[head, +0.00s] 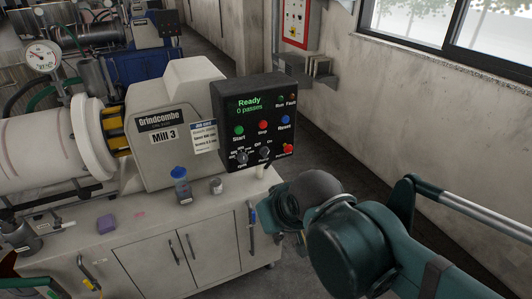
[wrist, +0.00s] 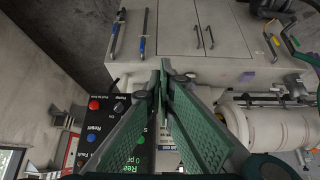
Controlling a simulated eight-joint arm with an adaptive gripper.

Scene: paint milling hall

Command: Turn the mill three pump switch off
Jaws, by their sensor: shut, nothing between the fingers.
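The Mill 3 control panel (head: 252,108) is a black box on the mill's right end. Its display reads Ready, 0 passes. Below the green, red and blue buttons are two dark rotary knobs, a left one (head: 242,157) and a right one (head: 265,152) with Off lettered above it. The setting of the right knob is too small to tell. The panel also shows at the lower left of the wrist view (wrist: 112,128), turned over and partly behind a finger. My gripper (wrist: 163,66) is shut and empty, apart from the panel face. In the head view my arm hides the fingers.
A red mushroom button (head: 288,149) sits right of the knobs. A blue-capped bottle (head: 181,188) and a small jar (head: 216,186) stand on the cabinet top (head: 150,209) below the panel. A wall with a red-edged box (head: 296,22) is behind. Floor is open to the right.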

